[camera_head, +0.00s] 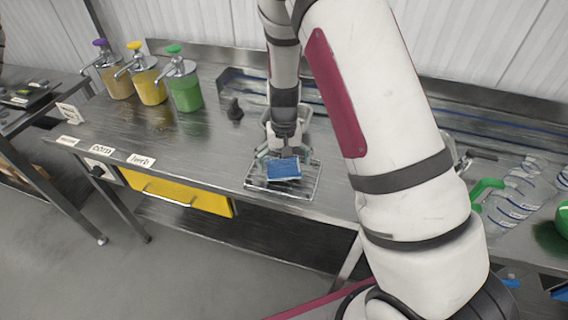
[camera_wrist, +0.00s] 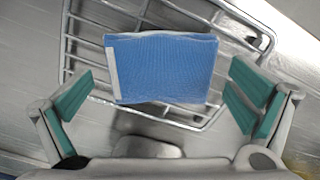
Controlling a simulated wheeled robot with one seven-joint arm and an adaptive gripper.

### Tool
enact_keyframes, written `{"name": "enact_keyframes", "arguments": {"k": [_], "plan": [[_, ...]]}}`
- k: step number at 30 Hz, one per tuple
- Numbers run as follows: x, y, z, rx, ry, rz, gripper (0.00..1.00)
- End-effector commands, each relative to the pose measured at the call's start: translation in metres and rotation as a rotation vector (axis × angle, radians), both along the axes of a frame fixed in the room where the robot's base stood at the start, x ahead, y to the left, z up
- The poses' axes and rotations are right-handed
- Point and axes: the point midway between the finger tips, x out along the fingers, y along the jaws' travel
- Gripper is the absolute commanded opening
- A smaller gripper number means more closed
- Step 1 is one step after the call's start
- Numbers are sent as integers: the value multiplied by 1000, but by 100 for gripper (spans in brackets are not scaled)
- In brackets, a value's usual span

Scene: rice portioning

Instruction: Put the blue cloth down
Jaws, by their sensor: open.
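The blue cloth (camera_head: 284,169) is a folded rectangle with a pale edge strip. It lies on a wire rack (camera_head: 312,185) on the metal table. In the wrist view the cloth (camera_wrist: 165,68) sits between and just ahead of the green finger pads, with a gap on both sides. My gripper (camera_wrist: 158,103) is open with nothing between its fingers. In the head view my gripper (camera_head: 284,152) is right over the back of the rack and partly hidden by the cloth and my arm. The rack's bars (camera_wrist: 260,38) show around the cloth.
Three pump jars, purple-topped, yellow (camera_head: 150,86) and green (camera_head: 185,92), stand at the back left. A small dark object (camera_head: 235,110) stands left of my arm. A yellow drawer (camera_head: 178,192) is under the front edge. Clear bottles (camera_head: 520,195) lie at right. Table left of the rack is clear.

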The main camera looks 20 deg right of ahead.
Motion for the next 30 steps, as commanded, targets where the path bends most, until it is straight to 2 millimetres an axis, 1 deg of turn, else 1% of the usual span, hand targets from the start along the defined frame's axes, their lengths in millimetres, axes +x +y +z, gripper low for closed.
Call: {"name": "enact_keyframes", "arguments": {"k": [5,12,15,18,23,26,29,30], "plan": [[2,0,25,1,-6,0,100],[2,0,75,2,-7,1,100],[2,1,92,1,-5,2,100],[1,0,105,0,-4,1,100],[0,0,119,2,-5,1,100],[-4,1,133,12,-18,5,100],[-16,2,159,34,-50,16,100],[-22,3,172,45,-70,24,100]]}}
